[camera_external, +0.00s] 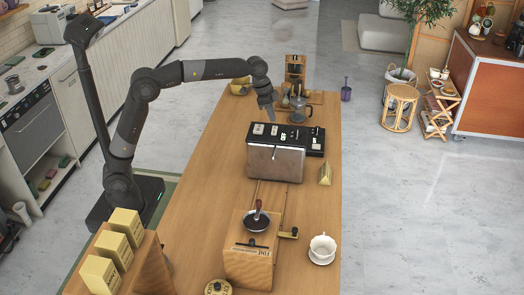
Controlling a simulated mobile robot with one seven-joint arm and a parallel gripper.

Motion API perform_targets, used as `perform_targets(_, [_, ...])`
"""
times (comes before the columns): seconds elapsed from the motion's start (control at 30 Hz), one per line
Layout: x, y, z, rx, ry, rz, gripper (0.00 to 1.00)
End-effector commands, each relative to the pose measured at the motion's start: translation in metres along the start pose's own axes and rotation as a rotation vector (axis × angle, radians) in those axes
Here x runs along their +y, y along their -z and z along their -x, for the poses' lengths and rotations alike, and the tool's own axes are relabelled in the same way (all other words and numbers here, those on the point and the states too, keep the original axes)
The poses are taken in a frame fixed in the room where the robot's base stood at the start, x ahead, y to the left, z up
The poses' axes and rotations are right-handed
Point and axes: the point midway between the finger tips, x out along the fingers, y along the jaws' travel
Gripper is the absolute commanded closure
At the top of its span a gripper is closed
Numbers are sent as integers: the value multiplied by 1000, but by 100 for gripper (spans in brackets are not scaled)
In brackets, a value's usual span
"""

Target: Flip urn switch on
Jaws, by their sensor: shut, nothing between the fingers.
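A steel box with a black top (275,163) stands on the wooden counter. It may be the urn, but I cannot tell for sure. Several small pale or green-marked parts show on its black top; which one is the switch, and its position, is too small to tell. My gripper (271,117) reaches over the counter from the left and points down at the back edge of the black top. It is shut and empty. I cannot tell whether its tips touch the box.
A glass pot (300,112) stands close behind and right of my gripper, with a wooden stand (295,68) beyond it. A yellow wedge (325,174) lies right of the box. A wooden grinder (249,262) and white cup (322,249) stand in front.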

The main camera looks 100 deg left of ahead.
Motion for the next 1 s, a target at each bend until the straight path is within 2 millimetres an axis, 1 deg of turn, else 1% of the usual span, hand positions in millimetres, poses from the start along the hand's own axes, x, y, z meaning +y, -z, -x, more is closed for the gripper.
perform_targets(0.03, [0,0,15,4,3,1,100])
perform_targets(0.2, [1,-1,52,3,3,2,100])
perform_targets(0.3, [2,-1,69,3,3,2,100])
perform_targets(0.4, [2,-1,81,2,2,2,100])
perform_targets(0.57, [3,-1,90,1,1,2,100])
perform_targets(0.87, [3,-1,90,0,2,2,100])
perform_targets(1.0, [-2,-1,92,2,36,-9,100])
